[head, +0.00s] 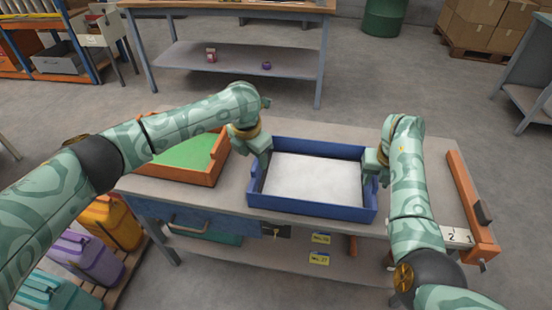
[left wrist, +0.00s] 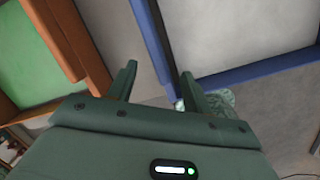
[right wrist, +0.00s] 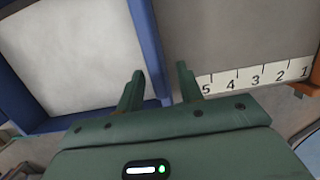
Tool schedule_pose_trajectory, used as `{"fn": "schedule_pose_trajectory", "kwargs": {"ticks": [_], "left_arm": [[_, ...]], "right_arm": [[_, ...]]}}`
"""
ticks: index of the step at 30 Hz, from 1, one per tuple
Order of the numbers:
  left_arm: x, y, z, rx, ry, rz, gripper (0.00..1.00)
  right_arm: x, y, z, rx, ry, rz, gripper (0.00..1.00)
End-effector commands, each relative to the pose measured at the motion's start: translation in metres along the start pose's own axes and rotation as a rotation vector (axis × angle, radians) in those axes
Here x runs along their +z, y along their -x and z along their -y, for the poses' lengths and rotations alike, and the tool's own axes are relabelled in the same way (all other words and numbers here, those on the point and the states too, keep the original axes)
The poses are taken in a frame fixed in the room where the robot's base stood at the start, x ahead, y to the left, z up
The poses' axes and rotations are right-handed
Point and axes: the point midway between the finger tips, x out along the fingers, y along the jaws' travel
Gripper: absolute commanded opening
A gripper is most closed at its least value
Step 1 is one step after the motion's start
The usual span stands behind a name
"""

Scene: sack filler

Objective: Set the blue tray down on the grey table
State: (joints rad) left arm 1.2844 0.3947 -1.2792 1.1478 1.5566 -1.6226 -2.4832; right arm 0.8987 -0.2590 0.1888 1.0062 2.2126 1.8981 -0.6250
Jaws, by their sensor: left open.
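The blue tray (head: 312,208), with a pale inside, appears to rest level on the grey table (head: 232,192), close to its front edge. My left gripper (head: 262,163) is at the tray's left wall. In the left wrist view its fingers (left wrist: 158,75) are spread, with the blue wall (left wrist: 150,35) running down into the gap between them. My right gripper (head: 373,178) is at the right wall. The tray's underside is hidden.
An orange tray with a green inside (head: 212,172) stands left of the blue tray. An orange bar (head: 470,205) and a numbered scale strip (head: 457,236) lie at the table's right end. Bare table lies between the blue tray and the bar. Coloured canisters (head: 110,222) stand at lower left.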

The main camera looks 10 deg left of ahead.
Motion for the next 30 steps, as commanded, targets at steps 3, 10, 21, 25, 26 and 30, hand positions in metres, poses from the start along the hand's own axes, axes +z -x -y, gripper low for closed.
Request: {"fn": "schedule_pose_trajectory", "kwargs": {"ticks": [3,10,21,25,26,30], "left_arm": [[0.001,0.028,-0.001,0.002,-0.002,0.005,0.50],[0.000,0.079,-0.002,0.004,-0.001,0.002,0.50],[-0.001,0.104,-0.002,0.003,0.001,-0.001,0.50],[0.000,0.104,-0.001,0.003,0.000,-0.001,0.50],[0.000,0.104,-0.001,0.003,0.000,-0.001,0.50],[0.000,0.104,-0.001,0.003,0.000,-0.001,0.50]], "right_arm": [[0.000,0.000,-0.001,0.001,0.000,0.000,0.37],[0.000,0.000,-0.001,0.001,0.001,-0.001,0.37],[0.001,0.022,-0.001,0.000,0.001,0.003,0.37],[0.001,0.053,-0.001,0.000,0.000,0.004,0.37],[0.001,0.060,-0.001,0.001,-0.001,0.005,0.37],[0.001,0.091,-0.001,0.001,-0.001,0.004,0.37]]}}
